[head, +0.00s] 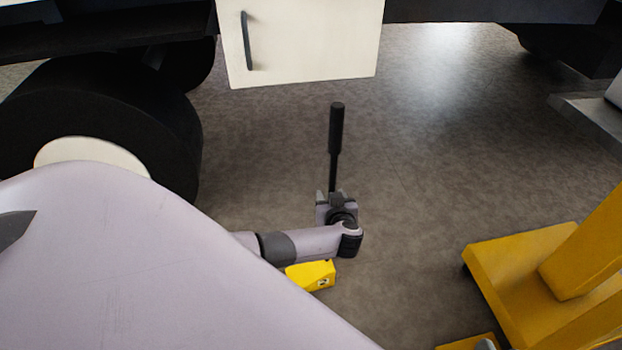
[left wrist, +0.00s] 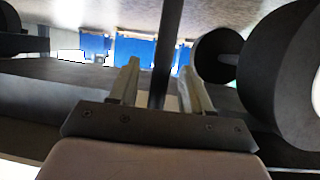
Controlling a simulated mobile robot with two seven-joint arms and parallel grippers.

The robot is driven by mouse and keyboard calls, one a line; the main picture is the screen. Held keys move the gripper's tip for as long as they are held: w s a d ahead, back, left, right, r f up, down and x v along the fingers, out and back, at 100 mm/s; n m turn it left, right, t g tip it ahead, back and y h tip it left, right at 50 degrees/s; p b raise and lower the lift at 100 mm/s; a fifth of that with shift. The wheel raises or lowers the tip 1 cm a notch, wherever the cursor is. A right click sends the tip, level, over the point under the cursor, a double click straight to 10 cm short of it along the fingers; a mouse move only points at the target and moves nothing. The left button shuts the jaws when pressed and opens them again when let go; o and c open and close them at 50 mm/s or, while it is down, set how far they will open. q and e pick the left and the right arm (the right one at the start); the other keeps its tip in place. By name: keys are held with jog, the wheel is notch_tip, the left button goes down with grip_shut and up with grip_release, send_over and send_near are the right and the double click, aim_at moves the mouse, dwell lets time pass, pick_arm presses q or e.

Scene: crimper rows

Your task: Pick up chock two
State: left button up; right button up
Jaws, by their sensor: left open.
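A yellow block (head: 312,275), likely the chock, lies on the floor below my left forearm, which covers part of it. A small label shows on its side. A black rod with a thick grip (head: 337,130) stands upright at my left gripper (head: 336,198). The rod's lower end is hidden, so I cannot tell whether it joins the block. In the left wrist view, the dark rod (left wrist: 167,45) runs between the two open fingers of my left gripper (left wrist: 160,82), with gaps beside it. My right gripper is not in view.
A large black wheel (head: 150,130) of a vehicle stands at left. A cream panel with a dark handle (head: 305,40) hangs at the top centre. A yellow structure (head: 510,280) stands at lower right. Grey floor (head: 430,150) is clear between them.

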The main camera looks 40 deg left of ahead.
pick_arm(q)
jog(key=shift+x, duration=0.8)
grip_shut()
dwell(0.8)
jog(key=shift+w+r, duration=0.1)
jog(key=shift+r, duration=0.05)
